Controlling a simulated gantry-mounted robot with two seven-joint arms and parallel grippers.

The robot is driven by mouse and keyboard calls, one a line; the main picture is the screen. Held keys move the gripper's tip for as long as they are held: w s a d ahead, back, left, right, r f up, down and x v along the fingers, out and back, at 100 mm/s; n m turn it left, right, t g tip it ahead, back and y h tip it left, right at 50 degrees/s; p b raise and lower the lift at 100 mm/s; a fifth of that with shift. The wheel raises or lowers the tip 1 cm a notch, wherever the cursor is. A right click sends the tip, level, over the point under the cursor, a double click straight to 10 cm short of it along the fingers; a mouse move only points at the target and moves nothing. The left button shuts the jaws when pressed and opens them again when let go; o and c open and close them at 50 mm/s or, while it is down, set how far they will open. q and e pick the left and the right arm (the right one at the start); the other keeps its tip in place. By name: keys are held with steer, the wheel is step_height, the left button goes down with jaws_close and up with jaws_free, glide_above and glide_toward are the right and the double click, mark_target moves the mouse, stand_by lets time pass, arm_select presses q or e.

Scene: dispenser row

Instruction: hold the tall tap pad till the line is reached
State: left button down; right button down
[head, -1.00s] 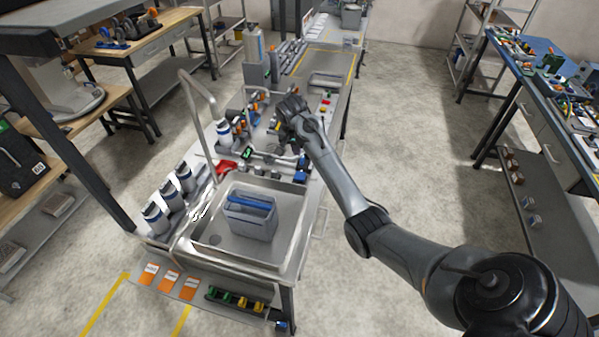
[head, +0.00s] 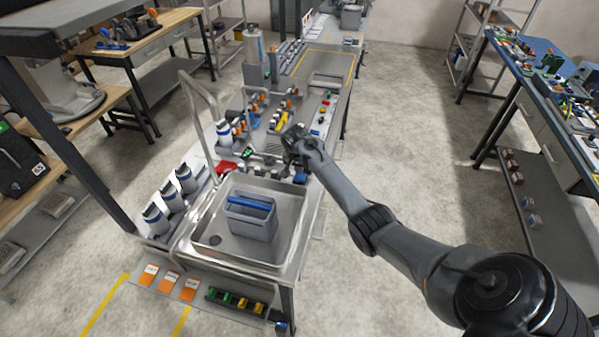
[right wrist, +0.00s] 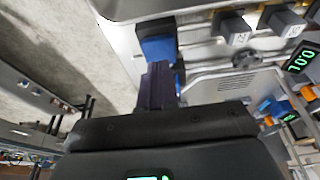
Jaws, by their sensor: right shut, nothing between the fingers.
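The tall curved tap (head: 205,100) rises at the left behind the sink (head: 205,250). A grey bucket (head: 250,222) with a blue bar across its top stands in the sink; I cannot make out its line or any water. My right gripper (head: 296,160) is shut and empty above the sink's back right edge. In the right wrist view its dark fingers (right wrist: 158,85) point at a blue block (right wrist: 158,48), apparently near it; contact is unclear. Grey square pads (right wrist: 236,27) sit along the same edge. I cannot tell which pad belongs to the tall tap. My left gripper is out of view.
A green-lit display (right wrist: 301,59) seems to read 0.0 L, seen upside down. Pipes and valves crowd the bench behind.

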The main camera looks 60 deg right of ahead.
mark_target(300, 177)
steer(key=shift+f, duration=0.95)
steer(key=shift+f, duration=0.1)
